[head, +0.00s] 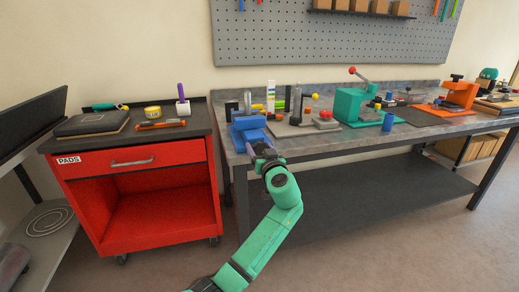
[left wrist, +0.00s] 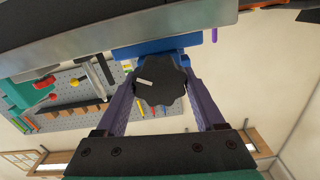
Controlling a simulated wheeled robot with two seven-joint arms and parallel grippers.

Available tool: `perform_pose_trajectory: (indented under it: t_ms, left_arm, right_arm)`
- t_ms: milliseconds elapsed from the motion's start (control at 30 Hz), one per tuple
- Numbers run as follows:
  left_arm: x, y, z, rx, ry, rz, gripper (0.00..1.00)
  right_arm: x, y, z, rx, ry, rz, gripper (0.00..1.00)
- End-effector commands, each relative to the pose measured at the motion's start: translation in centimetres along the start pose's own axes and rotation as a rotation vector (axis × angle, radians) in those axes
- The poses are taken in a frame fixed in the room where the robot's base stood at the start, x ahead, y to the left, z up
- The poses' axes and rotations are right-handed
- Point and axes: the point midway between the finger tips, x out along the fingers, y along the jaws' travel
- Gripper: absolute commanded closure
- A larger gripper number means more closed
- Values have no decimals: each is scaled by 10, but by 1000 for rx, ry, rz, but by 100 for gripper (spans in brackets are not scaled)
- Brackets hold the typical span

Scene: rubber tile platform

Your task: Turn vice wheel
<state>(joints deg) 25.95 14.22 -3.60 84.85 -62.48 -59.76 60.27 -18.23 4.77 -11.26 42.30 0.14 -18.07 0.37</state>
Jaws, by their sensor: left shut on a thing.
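The blue vice (head: 248,124) stands at the left front corner of the grey workbench, and part of its blue body (left wrist: 165,46) shows in the left wrist view. Its wheel is a black lobed knob (left wrist: 163,84) with a short white mark on its face. My left gripper (head: 262,150) is at the front of the vice. In the left wrist view my left gripper (left wrist: 160,70) has one purple finger on each side of the wheel and is shut on it. In the head view the wheel is mostly hidden by the gripper. My right gripper is not in view.
The workbench (head: 300,152) carries a grey plate (head: 295,130), a green press (head: 348,104) and an orange tool (head: 455,100) to the right of the vice. A red cart (head: 130,155) stands left of the bench. The floor in front is clear.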

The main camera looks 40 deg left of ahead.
Motion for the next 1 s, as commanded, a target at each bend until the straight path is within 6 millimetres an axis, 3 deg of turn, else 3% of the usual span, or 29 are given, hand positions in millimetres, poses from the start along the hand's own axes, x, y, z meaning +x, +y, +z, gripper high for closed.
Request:
perform_pose_trajectory:
  t_ms: [233,533,1000]
  left_arm:
    - [0,2,1,225,-3,0,85]
    - [0,3,1,512,-4,1,85]
    - [0,4,2,960,-4,3,85]
  right_arm:
    - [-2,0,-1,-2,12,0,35]
    - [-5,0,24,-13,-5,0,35]
    - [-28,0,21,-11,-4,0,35]
